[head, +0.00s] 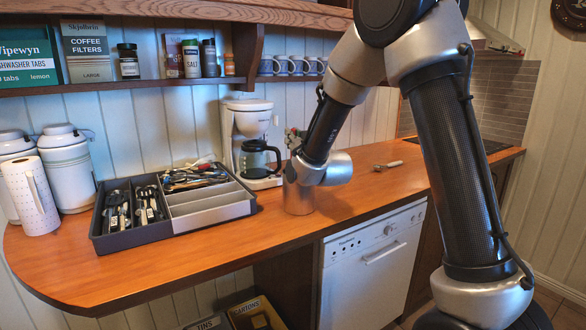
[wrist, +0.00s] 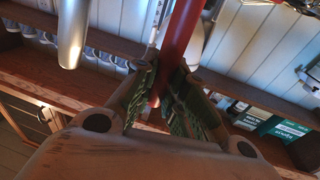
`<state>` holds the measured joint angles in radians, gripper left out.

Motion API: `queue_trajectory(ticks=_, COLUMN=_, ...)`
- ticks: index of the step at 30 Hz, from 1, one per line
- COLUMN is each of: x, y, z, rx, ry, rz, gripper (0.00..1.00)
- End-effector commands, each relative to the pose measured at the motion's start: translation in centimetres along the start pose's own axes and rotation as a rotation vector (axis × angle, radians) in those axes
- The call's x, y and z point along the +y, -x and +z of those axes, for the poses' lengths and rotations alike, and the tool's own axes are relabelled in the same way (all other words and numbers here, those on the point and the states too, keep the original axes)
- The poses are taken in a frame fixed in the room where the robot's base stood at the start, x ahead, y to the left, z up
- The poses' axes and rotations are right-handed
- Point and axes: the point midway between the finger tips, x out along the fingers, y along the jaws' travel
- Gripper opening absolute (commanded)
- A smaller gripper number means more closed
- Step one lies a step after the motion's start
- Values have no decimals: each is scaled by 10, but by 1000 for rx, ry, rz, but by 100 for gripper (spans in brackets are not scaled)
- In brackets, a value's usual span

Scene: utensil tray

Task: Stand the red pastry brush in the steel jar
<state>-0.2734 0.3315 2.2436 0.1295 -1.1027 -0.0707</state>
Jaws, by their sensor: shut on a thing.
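The steel jar (head: 298,197) stands upright on the wooden counter, its upper part partly covered by my arm in the head view. My gripper (wrist: 165,95) is shut on the red pastry brush (wrist: 183,35), whose red handle passes between the green-padded fingers in the wrist view. The brush's bristle end cannot be made out. In the head view my gripper (head: 294,138) shows only in small part beside my wrist, above and behind the jar, near the coffee maker. The brush is not clearly visible there. Whether it touches the jar cannot be told.
A dark utensil tray (head: 143,236) with several utensils lies left of the jar. A coffee maker (head: 243,125) stands behind. A utensil (head: 388,165) lies on the counter at right. White canisters (head: 67,170) and a paper roll (head: 30,195) stand far left. A shelf (head: 120,85) runs above.

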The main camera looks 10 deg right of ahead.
Motion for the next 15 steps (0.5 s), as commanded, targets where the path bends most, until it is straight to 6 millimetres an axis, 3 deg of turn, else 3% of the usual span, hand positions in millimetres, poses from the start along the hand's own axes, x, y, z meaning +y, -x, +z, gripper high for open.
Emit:
queue_trajectory(ticks=3, x=0, y=3, z=27, rx=-4, ry=0, rz=0, gripper=0)
queue_trajectory(ticks=9, x=0, y=4, z=46, rx=0, ry=-1, rz=0, gripper=0)
queue_trajectory(ticks=15, x=0, y=7, z=76, rx=-2, ry=0, rz=0, gripper=0)
